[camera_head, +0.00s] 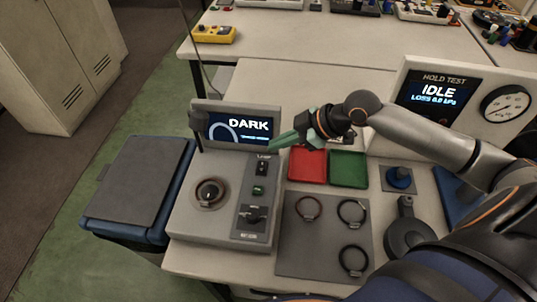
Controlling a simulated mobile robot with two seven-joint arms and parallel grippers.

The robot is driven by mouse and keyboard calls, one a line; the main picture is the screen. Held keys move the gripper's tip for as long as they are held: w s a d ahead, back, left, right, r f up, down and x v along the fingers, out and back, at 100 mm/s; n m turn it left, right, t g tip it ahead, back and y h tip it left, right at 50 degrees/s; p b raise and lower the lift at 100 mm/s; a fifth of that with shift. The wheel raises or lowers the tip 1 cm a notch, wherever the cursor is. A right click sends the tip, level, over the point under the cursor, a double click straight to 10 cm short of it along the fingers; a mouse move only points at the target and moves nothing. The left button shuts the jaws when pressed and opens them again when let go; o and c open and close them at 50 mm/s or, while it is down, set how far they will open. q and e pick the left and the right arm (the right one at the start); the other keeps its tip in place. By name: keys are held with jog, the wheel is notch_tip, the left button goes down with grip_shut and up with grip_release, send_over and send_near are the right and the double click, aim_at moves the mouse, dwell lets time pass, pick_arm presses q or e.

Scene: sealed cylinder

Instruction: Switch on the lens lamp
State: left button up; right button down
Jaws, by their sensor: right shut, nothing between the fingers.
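A grey inspection unit (190,225) stands on the bench with a screen (240,128) that reads DARK. Its control strip has a small black switch (262,167) under a label that seems to read LAMP, a green button (258,190) and a black knob (254,215). A round lens fitting (210,193) with a dark ring is left of the strip. My right gripper (275,144) is shut and empty, its green fingers pointing left by the screen's lower right edge, above and right of the switch. I cannot tell if it touches the screen. My left gripper is not in view.
A red tray (307,164) and a green tray (348,170) lie right of the unit. A hold-test unit (478,82) reading IDLE stands at the right. A dark lidded bin (140,180) stands left of the bench.

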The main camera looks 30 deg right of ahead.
aim_at(260, 161)
jog(key=x, duration=0.3)
jog(key=shift+a, duration=0.1)
jog(key=f, duration=0.3)
jog(key=shift+w+f, duration=0.2)
jog(key=shift+w, duration=0.15)
jog(key=shift+f, duration=0.5)
jog(key=shift+w+d+f, duration=0.2)
jog(key=shift+d+f, duration=0.05)
jog(key=shift+f+g, duration=0.1)
jog(key=shift+g, duration=0.2)
jog(key=shift+s, duration=0.1)
